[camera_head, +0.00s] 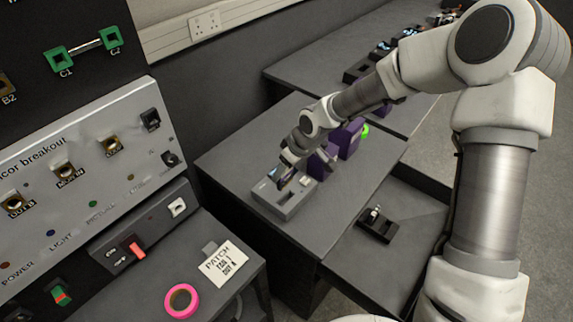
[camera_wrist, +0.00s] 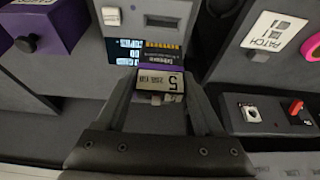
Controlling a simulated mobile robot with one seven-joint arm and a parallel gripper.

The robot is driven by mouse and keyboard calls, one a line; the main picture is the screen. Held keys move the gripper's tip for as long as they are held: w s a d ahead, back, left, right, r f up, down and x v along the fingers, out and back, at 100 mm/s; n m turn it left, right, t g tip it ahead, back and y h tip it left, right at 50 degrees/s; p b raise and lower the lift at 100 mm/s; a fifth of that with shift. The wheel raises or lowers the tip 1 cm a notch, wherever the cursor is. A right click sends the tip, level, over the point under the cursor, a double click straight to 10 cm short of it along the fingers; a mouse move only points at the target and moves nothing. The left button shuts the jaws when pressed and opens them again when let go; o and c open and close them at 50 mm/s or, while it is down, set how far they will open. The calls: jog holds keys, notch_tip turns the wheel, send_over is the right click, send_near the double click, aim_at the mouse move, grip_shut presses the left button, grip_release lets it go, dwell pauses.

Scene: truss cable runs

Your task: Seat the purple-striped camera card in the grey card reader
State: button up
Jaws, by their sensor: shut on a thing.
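The grey card reader (camera_head: 270,202) sits on the dark table in the head view, with a dark recess in its top. Its grey top and small window also show in the wrist view (camera_wrist: 186,12). My gripper (camera_head: 285,178) is low over the reader's far side. A dark purplish band and gold contacts show beyond the label. The card's far edge lies at or just over the reader; I cannot tell whether it is in a slot.
Purple boxes (camera_head: 346,139) stand right behind the reader. A black holder (camera_head: 376,226) lies on the lower shelf. A pink tape roll (camera_head: 181,301) and a PATCH note (camera_head: 228,263) lie on the left bench below the breakout panel (camera_head: 88,168).

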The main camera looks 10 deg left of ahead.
aim_at(287, 180)
jog(key=shift+f+b, duration=2.35)
jog(key=shift+f, duration=0.65)
jog(key=shift+d+f+b, duration=0.1)
jog(key=shift+f+b, duration=1.25)
jog(key=shift+f, duration=0.35)
dwell(0.5)
dwell(0.3)
jog(key=o, duration=1.4)
jog(key=shift+r+p, duration=3.05)
jog(key=shift+r, duration=0.75)
